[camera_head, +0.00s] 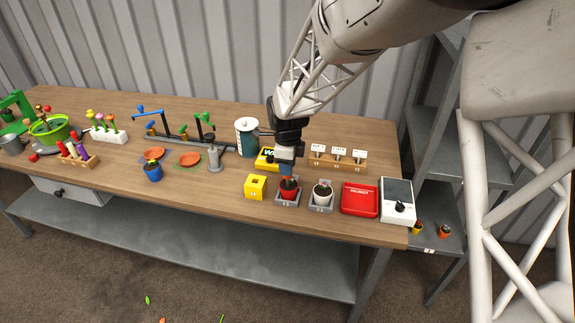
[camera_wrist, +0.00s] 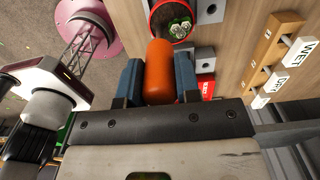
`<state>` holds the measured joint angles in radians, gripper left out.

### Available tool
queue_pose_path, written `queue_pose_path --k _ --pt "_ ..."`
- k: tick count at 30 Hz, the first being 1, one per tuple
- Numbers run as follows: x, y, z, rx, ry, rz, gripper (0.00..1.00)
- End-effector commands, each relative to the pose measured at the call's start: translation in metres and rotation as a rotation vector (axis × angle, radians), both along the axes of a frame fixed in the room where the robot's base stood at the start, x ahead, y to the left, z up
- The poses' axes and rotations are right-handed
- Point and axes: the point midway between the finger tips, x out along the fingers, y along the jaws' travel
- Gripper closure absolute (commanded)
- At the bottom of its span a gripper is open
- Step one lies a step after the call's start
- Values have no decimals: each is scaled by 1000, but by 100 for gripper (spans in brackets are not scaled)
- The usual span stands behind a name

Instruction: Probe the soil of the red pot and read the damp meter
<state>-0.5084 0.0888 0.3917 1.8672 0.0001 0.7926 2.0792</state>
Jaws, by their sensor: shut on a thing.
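The red pot (camera_head: 289,192) stands on a small grey tray near the table's front edge, with dark soil and a small green plant. It also shows at the top of the wrist view (camera_wrist: 154,14). My gripper (camera_head: 287,170) is directly over this pot, pointing down. In the wrist view its blue fingers (camera_wrist: 158,82) are shut on an orange cylindrical handle (camera_wrist: 160,65).
A white pot (camera_head: 321,195) stands close on the right, then a red tray (camera_head: 359,199). A yellow block (camera_head: 255,187) is close on the left. Bare wood lies front left (camera_head: 205,192).

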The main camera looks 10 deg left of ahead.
Motion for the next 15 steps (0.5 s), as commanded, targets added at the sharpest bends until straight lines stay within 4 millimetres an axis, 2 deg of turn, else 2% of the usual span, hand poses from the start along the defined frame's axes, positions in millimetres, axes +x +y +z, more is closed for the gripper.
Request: queue_pose_path --k 5,15 --pt "-1 -1 0 -2 3 0 93" --pt "0 0 19 0 0 0 93"
